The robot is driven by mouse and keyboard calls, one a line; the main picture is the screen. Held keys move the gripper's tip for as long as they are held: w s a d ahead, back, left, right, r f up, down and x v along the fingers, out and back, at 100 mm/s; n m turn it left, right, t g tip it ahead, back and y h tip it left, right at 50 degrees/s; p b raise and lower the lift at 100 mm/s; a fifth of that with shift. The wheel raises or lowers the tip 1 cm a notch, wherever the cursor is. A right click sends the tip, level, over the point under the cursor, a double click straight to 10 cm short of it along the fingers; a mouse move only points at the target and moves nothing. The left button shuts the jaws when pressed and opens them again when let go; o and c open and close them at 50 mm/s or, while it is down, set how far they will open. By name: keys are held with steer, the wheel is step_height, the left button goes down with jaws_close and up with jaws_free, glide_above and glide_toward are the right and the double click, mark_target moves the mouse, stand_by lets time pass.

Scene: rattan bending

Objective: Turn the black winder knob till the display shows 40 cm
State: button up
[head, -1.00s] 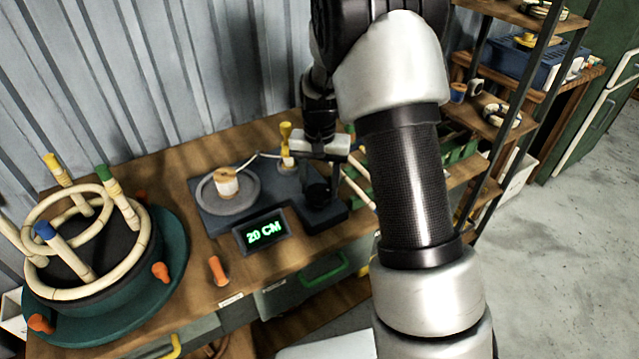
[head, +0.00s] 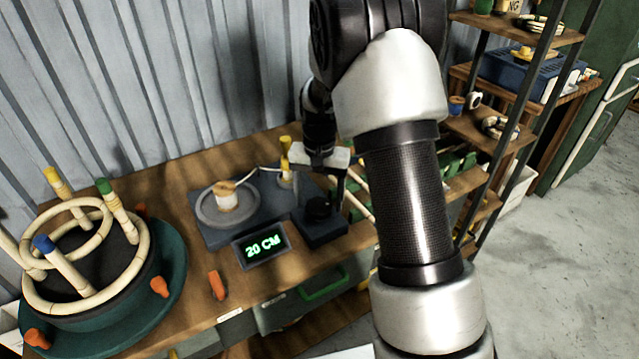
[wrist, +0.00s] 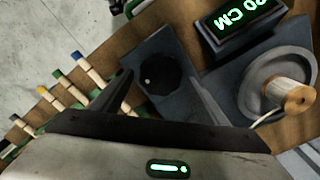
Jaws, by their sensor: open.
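The black winder knob (head: 318,208) sits on the right end of the dark winder base (head: 212,232), with a small light mark on its top in the wrist view (wrist: 150,78). The display (head: 262,246) reads 20 CM in green; it also shows upside down in the wrist view (wrist: 238,14). My gripper (head: 330,180) is above the knob. In the wrist view its two fingers (wrist: 158,95) are open, one to each side of the knob, and the knob is not gripped. Whether a finger touches the knob, I cannot tell.
A spool (head: 226,195) on a grey disc stands left of the knob, with a cord to a yellow-topped post (head: 285,158). A round teal jig (head: 178,275) with rattan rings and pegs is at left. An orange peg (head: 216,285) stands near the front edge.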

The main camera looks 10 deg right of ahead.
mark_target(319, 204)
step_height(319, 204, up, 17)
steer(key=p, duration=0.2)
steer(key=shift+r, duration=0.1)
steer(key=s+r+n+t+p, duration=0.25)
steer(key=s+r+p, duration=0.35)
steer(key=s+r, duration=0.8)
steer(key=s+r+n+t+p, duration=0.2)
steer(key=s+r+t+p, duration=0.1)
steer(key=s, duration=0.9)
steer(key=shift+a+r+p, duration=0.15)
steer(key=shift+r+p, duration=0.3)
steer(key=shift+p, duration=0.05)
